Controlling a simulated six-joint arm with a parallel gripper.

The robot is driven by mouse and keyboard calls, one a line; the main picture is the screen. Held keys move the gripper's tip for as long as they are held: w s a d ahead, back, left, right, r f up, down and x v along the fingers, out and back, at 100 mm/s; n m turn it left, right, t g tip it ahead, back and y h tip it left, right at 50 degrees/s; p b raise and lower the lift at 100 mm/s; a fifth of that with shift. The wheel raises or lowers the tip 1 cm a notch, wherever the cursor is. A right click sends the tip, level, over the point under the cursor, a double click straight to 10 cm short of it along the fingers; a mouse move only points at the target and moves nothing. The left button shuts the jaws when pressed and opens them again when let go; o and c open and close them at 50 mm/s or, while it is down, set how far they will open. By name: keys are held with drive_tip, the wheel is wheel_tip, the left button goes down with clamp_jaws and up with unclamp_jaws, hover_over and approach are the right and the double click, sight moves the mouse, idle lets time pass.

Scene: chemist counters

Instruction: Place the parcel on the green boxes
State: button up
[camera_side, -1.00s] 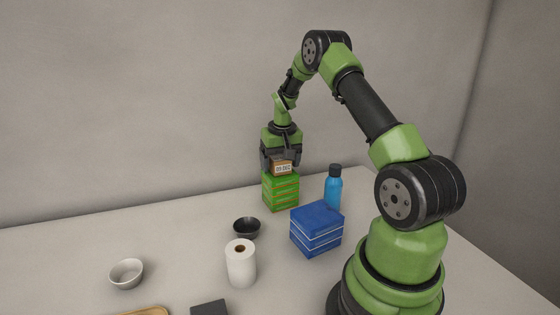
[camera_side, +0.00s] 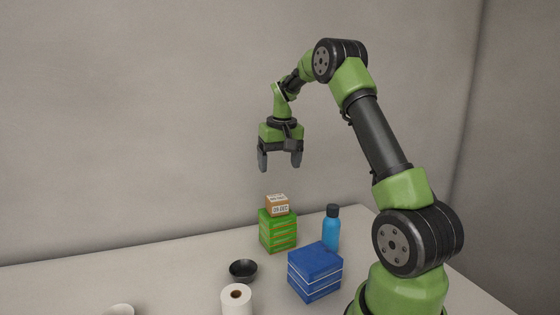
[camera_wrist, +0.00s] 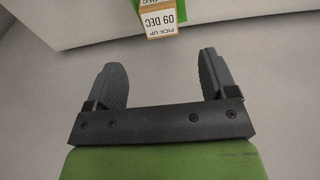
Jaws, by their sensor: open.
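The parcel (camera_side: 277,205) is a small brown box with white labels. It rests on top of the stack of green boxes (camera_side: 277,231) towards the back of the counter. In the wrist view the parcel (camera_wrist: 160,20) shows at the top edge, partly cut off, with a strip of the green boxes (camera_wrist: 148,5) beside it. My gripper (camera_side: 280,163) is open and empty, well above the parcel and apart from it. Its two fingers (camera_wrist: 162,85) are spread wide in the wrist view with nothing between them.
A stack of blue boxes (camera_side: 315,272) and a blue bottle (camera_side: 331,229) stand right of the green boxes. A dark bowl (camera_side: 243,270) and a white paper roll (camera_side: 237,300) are in front. A white bowl (camera_side: 119,310) is cut off at the bottom. The counter's left side (camera_side: 60,285) is clear.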

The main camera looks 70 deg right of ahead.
drive_tip(key=s+a+r+n+t, duration=0.1)
drive_tip(key=a+r, duration=0.4)
drive_tip(key=a, duration=0.3)
drive_tip(key=s+a+r+n+t, duration=0.1)
drive_tip(key=a+r+t, duration=0.1)
drive_tip(key=a+r, duration=0.35)
drive_tip(key=s+a+f+n+t+y, duration=0.1)
drive_tip(key=s+a+n+t+y, duration=0.2)
drive_tip(key=s+a, duration=1)
drive_tip(key=a, duration=0.2)
drive_tip(key=shift+a+f, duration=0.3)
drive_tip(key=shift+f, duration=0.1)
